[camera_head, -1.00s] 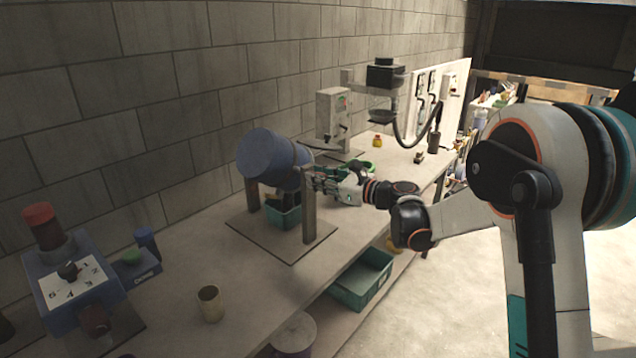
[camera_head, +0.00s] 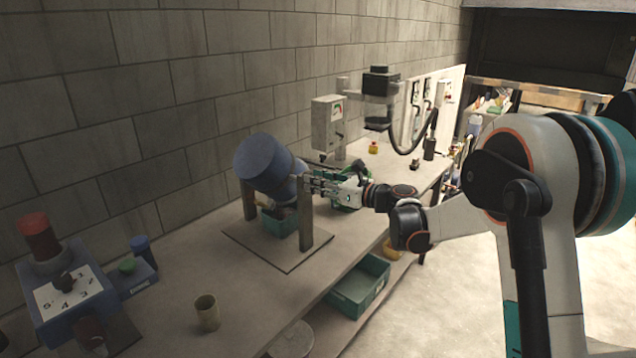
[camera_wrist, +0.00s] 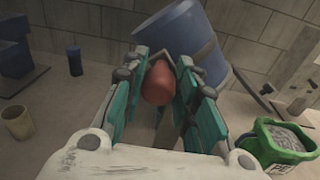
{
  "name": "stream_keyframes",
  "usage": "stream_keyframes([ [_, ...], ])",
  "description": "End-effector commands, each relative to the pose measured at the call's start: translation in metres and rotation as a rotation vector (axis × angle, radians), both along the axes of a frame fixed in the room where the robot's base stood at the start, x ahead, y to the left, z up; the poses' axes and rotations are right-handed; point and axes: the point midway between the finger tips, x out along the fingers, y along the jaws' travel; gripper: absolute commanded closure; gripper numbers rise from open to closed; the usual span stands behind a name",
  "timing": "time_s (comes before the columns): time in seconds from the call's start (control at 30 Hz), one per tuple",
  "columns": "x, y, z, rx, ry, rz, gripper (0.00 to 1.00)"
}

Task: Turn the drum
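The blue drum (camera_head: 265,162) hangs tilted between two grey posts (camera_head: 306,225) of a stand on the bench. It also shows at the top of the wrist view (camera_wrist: 190,38). My gripper (camera_head: 313,184) is at the drum's right side, by the near post. In the wrist view, its teal fingers (camera_wrist: 158,75) lie on both sides of a red handle (camera_wrist: 158,84) in front of the drum and appear closed on it. The handle's far end and its joint with the drum are hidden.
A teal bin (camera_head: 278,222) sits under the drum. A beige cup (camera_head: 207,313) and a blue control box (camera_head: 65,305) with a dial stand at the left. A green container (camera_wrist: 282,140) of grey material is right of my gripper. A grey meter box (camera_head: 327,125) stands behind.

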Motion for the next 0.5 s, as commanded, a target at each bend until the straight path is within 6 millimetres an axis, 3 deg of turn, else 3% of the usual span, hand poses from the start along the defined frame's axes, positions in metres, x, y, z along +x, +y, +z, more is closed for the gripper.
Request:
stream_keyframes([
  [0.5, -0.0049, -0.0076, 0.0008, 0.000, 0.000, -0.001, 0.54],
])
